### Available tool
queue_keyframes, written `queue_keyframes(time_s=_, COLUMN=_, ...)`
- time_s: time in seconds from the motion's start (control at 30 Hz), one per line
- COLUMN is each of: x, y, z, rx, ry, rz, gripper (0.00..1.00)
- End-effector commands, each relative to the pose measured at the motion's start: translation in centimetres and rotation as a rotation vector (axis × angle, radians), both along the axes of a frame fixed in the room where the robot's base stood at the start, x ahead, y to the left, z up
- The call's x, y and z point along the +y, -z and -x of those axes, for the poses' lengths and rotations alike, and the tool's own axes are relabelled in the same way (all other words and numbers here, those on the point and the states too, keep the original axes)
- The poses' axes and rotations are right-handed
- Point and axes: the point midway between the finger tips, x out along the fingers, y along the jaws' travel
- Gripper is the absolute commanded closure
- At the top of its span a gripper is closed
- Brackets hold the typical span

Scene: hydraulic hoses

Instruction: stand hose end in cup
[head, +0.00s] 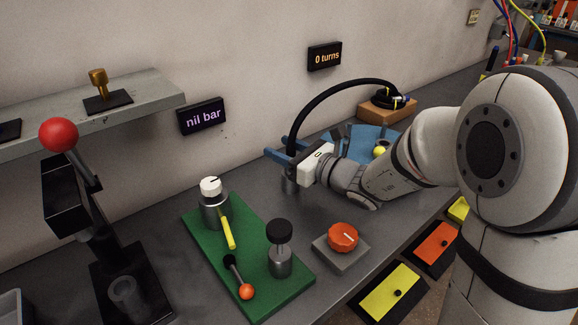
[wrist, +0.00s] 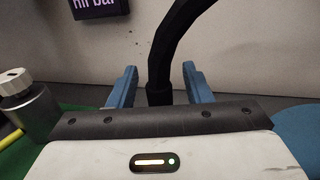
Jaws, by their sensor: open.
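The black hose (head: 335,89) arcs from a wooden block at the back over to my gripper (head: 279,148). Its near end hangs down upright and passes between the blue fingers. In the wrist view the hose (wrist: 160,70) stands between the fingers of my gripper (wrist: 160,86), with a gap on either side. My gripper is open. A grey metal cup (head: 289,187) stands on the bench just below the fingers, under the hose's near end. The hose tip is hidden behind the gripper, so I cannot tell how deep it sits in the cup.
A green board (head: 262,287) with a white-capped cylinder (head: 212,195), yellow lever and black-knobbed post (head: 279,245) lies front left. An orange dial (head: 343,237) stands right of it. A blue mat (head: 365,140) and the wooden block (head: 378,112) lie behind my arm.

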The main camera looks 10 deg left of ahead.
Motion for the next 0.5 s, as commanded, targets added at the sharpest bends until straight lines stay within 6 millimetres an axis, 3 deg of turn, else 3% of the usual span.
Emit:
queue_keyframes(time_s=0.1, x=-0.01, y=-0.01, z=0.02, rx=0.0, ry=0.0, rz=0.0, gripper=0.57)
queue_keyframes(time_s=0.5, x=0.03, y=-0.02, z=0.07, rx=-0.001, ry=-0.002, rz=0.0, gripper=0.89)
